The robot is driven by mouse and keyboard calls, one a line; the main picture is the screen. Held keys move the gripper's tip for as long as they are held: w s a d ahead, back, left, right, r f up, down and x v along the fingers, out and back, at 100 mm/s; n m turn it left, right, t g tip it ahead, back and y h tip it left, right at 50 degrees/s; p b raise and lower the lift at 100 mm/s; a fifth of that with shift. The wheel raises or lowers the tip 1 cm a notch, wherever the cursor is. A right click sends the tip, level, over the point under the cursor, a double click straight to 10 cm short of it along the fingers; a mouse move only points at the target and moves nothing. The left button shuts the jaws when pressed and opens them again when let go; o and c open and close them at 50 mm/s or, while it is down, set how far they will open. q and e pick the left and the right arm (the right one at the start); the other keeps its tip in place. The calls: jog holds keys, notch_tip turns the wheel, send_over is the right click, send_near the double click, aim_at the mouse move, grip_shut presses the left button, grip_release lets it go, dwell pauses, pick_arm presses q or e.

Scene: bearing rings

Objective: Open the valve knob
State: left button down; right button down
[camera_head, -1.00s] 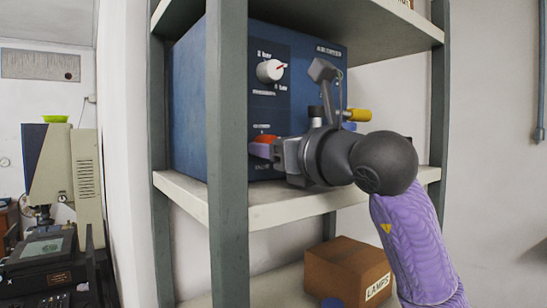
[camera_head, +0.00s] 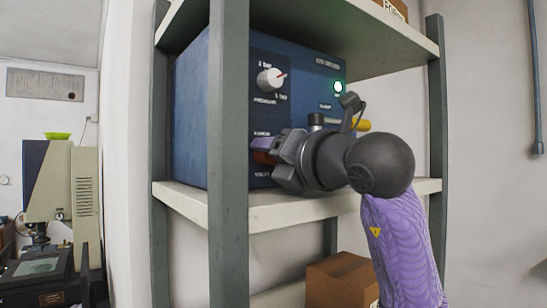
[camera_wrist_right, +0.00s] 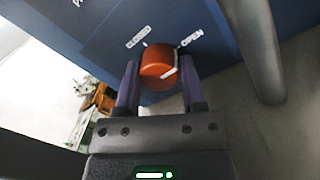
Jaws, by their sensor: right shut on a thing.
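The orange-red valve knob (camera_wrist_right: 157,62) sits on the lower front of the blue air dryer (camera_head: 193,110). In the right wrist view it lies between my two purple fingers, with the labels CLOSED and OPEN beyond it. A white mark shows on the knob's near right side. My right gripper (camera_wrist_right: 158,72) is shut on the knob. In the head view the gripper (camera_head: 263,150) reaches the panel from the right, and the knob (camera_head: 264,157) is mostly hidden by the fingers. My left gripper is in neither view.
A white dial (camera_head: 270,79) sits above the knob, and a green lamp (camera_head: 338,87) is lit at the panel's upper right. A grey shelf post (camera_head: 229,150) stands left of the gripper. A cardboard box (camera_head: 335,282) is below.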

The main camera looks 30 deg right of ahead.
dwell(0.3)
jog(key=shift+c, duration=0.9)
grip_release()
jog(key=shift+s, duration=0.3)
jog(key=s+b, duration=0.3)
jog(key=s, duration=0.6)
jog(key=shift+s+d+f, duration=0.15)
jog(key=shift+d+f, duration=0.2)
jog(key=shift+d, duration=0.05)
